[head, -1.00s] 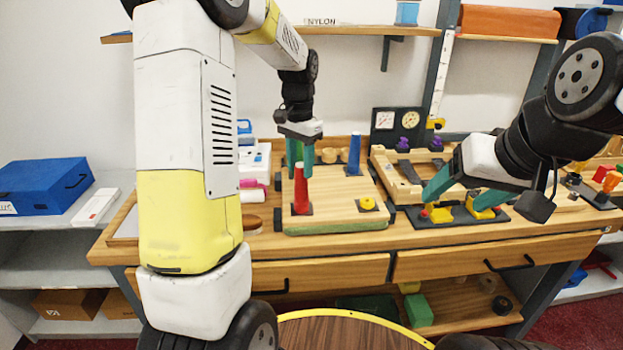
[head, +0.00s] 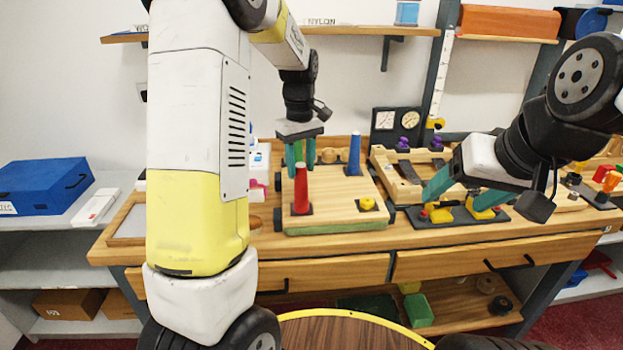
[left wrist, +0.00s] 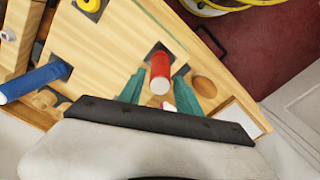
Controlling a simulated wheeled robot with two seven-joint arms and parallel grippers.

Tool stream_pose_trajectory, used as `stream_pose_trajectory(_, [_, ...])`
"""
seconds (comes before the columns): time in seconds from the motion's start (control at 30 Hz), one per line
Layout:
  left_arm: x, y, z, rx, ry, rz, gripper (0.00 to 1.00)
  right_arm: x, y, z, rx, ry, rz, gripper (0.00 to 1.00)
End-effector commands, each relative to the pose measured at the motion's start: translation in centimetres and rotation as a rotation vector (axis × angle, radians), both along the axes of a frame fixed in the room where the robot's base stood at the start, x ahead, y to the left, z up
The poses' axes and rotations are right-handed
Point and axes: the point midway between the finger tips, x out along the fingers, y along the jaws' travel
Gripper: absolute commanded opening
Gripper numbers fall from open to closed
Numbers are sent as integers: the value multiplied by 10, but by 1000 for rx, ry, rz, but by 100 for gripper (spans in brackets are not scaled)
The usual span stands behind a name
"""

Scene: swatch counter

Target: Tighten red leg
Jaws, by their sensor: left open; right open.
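The red leg (head: 301,188) stands upright on a dark square plate at the front left of the light wooden board (head: 338,214). It also shows in the left wrist view (left wrist: 160,70), lined up with the gap between my green fingers. My left gripper (head: 299,168) is open, pointing down, with its fingertips close to the leg's top. I cannot tell whether they touch it. My right gripper (head: 452,200) is open over a dark mat (head: 458,217) with yellow clamp-like parts. A blue leg (head: 354,155) stands at the board's back right.
A yellow knob (head: 367,203) sits on the board's front right. A wooden frame (head: 402,182) with purple knobs stands right of the board. Two gauges stand behind on a dark panel (head: 396,125). A blue box (head: 43,186) is on the left shelf.

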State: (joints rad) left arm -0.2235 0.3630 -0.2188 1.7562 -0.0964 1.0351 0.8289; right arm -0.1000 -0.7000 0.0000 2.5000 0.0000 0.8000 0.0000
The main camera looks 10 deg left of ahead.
Motion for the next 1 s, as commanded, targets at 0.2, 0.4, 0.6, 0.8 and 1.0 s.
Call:
stream_pose_trajectory(0.2, [0,0,0,0,0,-2,25,0,0,0,0,0,0,70])
stream_pose_trajectory(0.4, [0,0,0,0,0,-5,0,0,0,0,0,0,0,70])
stream_pose_trajectory(0.6, [0,1,0,-1,0,-202,0,0,0,0,0,0,0,70])
stream_pose_trajectory(0.8, [0,1,0,0,0,-324,0,0,0,0,0,0,0,70])
stream_pose_trajectory(1.0, [0,0,0,-1,-1,-440,0,0,0,0,0,0,0,70])
